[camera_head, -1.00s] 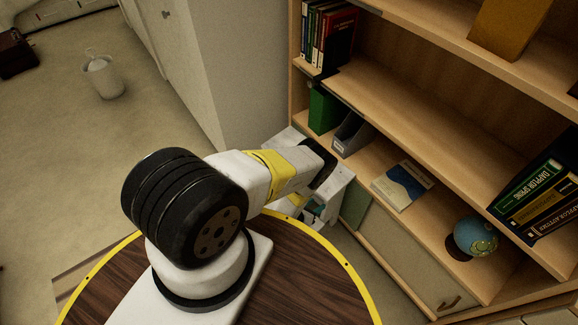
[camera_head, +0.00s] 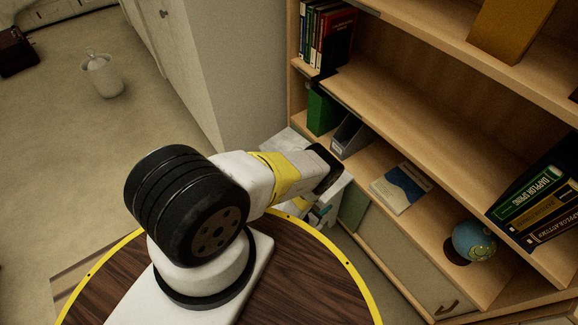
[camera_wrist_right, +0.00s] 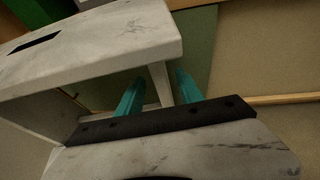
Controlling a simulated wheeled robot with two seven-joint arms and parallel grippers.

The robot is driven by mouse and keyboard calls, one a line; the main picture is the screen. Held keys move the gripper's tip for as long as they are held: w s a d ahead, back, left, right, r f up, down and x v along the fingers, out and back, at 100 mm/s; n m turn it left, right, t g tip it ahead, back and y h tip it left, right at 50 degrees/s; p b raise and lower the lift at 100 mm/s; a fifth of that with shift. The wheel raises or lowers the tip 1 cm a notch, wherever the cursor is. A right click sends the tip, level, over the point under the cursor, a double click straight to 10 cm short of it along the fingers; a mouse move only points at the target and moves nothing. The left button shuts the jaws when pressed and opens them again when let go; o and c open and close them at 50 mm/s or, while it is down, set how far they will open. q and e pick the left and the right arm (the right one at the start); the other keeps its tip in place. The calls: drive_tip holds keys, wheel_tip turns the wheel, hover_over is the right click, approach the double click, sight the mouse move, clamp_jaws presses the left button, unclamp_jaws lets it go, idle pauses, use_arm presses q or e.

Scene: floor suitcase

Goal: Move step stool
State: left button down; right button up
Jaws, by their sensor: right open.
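The step stool (camera_wrist_right: 95,45) is white and scuffed, with a dark slot in its top, and fills the upper left of the right wrist view. In the head view, a pale part of it (camera_head: 283,141) shows behind my arm, beside the bookcase; most of it is hidden. My right gripper (camera_wrist_right: 158,88) is open, with its two teal fingers below the edge of the stool's top. A stool leg (camera_wrist_right: 161,84) appears between the fingers; I cannot tell whether they touch it. In the head view this gripper (camera_head: 318,213) is mostly hidden behind my arm. My left gripper is out of view.
A wooden bookcase (camera_head: 400,105) with books, a small globe (camera_head: 474,241) and lower cabinet doors stands at the right. A pale wall or cabinet side (camera_head: 240,70) is behind the stool. A white bin (camera_head: 101,77) stands on open floor at the left.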

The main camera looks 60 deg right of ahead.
drive_tip(key=x, duration=0.7)
drive_tip(key=shift+d+f, duration=0.15)
drive_tip(key=shift+d, duration=0.2)
drive_tip(key=shift+s, duration=0.15)
clamp_jaws()
idle(1.2)
